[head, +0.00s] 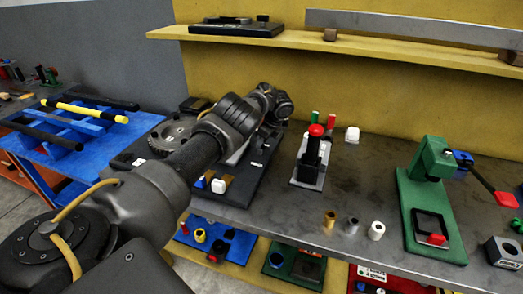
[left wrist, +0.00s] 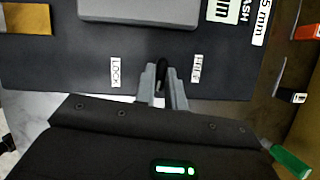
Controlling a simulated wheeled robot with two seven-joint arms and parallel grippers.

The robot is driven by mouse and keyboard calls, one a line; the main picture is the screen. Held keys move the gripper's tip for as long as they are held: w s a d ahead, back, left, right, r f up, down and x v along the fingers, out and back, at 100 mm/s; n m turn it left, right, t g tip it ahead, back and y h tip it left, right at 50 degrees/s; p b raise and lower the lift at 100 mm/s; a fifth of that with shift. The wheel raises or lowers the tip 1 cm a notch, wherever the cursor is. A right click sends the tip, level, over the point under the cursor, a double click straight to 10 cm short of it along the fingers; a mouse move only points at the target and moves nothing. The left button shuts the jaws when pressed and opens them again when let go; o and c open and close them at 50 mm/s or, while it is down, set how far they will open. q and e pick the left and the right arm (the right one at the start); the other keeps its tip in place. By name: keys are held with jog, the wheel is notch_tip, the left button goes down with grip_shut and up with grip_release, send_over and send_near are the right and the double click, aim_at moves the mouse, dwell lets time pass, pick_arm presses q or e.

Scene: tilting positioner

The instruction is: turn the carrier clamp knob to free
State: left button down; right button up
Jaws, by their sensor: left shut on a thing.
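In the left wrist view, my left gripper (left wrist: 161,80) is shut on a small black knob (left wrist: 162,69), the clamp knob, with one grey finger on each side. The knob's handle points roughly away from the gripper body, between a LOCK label (left wrist: 115,72) on the left and another white label (left wrist: 197,68) on the right, whose word I cannot read surely. In the head view, my left arm covers much of the positioner's dark base (head: 255,180), and the knob and fingertips are hidden. A toothed disc (head: 170,133) shows left of the arm. My right gripper is not in view.
A black-and-grey stand with a red knob (head: 316,130) is right of the base. Small cylinders (head: 352,226) stand near the table's front edge. A green fixture with a red-ended lever (head: 507,199) is farther right. A yellow shelf (head: 350,50) runs behind.

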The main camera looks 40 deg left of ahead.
pick_arm(q)
jog(key=shift+f+n+b, duration=0.1)
jog(key=shift+n+b, duration=0.5)
jog(key=shift+b, duration=0.15)
jog(key=shift+g, duration=0.3)
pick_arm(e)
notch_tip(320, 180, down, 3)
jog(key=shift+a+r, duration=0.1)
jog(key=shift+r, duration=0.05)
pick_arm(q)
jog(key=c, duration=1.5)
grip_release()
jog(key=shift+a, duration=0.1)
jog(key=shift+o, duration=0.2)
